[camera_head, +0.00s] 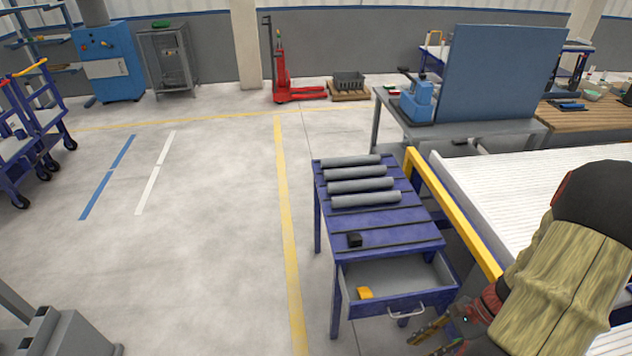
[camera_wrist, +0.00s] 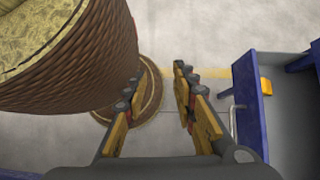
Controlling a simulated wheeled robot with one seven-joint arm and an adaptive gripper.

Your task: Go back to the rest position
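My gripper (camera_head: 440,332) is at the lower right of the head view, low and just right of the open drawer of the blue table (camera_head: 400,236). In the wrist view my gripper (camera_wrist: 158,78) has its two fingers spread apart, with nothing held between them. Several grey pipes (camera_head: 362,186) lie side by side on the far part of the blue table, apart from my gripper. A small black block (camera_head: 355,240) sits near the table's front edge.
The open drawer (camera_head: 420,276) holds a yellow piece (camera_head: 364,293), which also shows in the wrist view (camera_wrist: 266,87). A yellow rail (camera_head: 452,205) and a white ribbed surface (camera_head: 510,178) stand to the right. The floor left of the table is clear.

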